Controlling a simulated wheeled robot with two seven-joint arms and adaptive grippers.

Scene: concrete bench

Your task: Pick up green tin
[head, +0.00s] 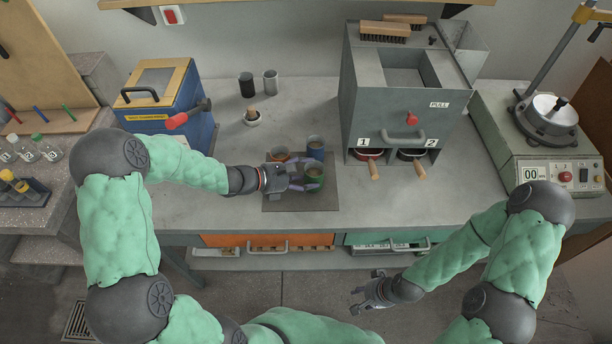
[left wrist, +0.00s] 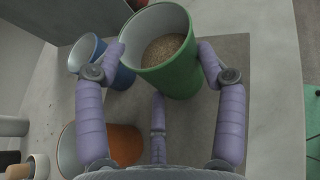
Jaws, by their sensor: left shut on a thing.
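The green tin (left wrist: 172,78) is in the left wrist view, upright-looking and filled with a brown grainy material. My left gripper (left wrist: 160,62) is shut on it, with purple fingers on both sides. In the head view the green tin (head: 313,180) is at the front right of a dark mat (head: 288,203), with my left gripper (head: 305,180) coming from the left. I cannot tell whether the tin touches the mat. My right gripper (head: 368,292) hangs in front of the bench, away from the tins; its opening is too small to judge.
A blue tin (head: 316,147) stands behind the green one, and an orange tin (head: 279,154) stands behind my left gripper. A grey two-drawer machine (head: 400,110) is to the right. A blue box (head: 165,100) is to the left. The bench front left of the mat is clear.

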